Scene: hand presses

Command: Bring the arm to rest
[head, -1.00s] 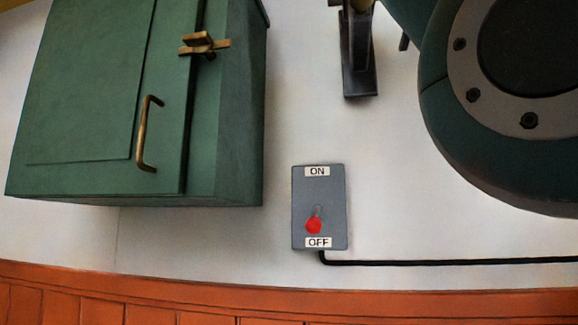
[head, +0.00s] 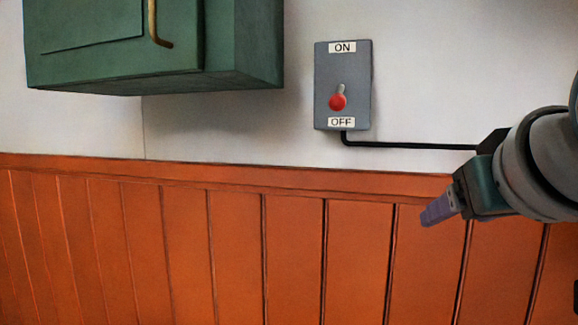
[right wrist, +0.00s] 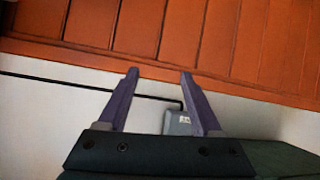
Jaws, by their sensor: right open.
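My right gripper (head: 436,211) comes in from the right edge of the head view, in front of the orange panelling, below and to the right of the grey switch box. In the right wrist view its two purple fingers (right wrist: 159,74) stand apart with nothing between them. The grey switch box (head: 325,75) is on the white wall, with an ON label at the top and an OFF label at the bottom. Its red-knobbed lever (head: 338,102) points down toward OFF. Part of the box also shows in the right wrist view (right wrist: 175,126). My left gripper is out of view.
A green cabinet (head: 235,45) with a brass handle (head: 155,25) juts from the wall at the upper left. A black cable (head: 410,146) runs right from the box. Orange wood panelling (head: 235,250) covers the lower wall. The space before its left part is clear.

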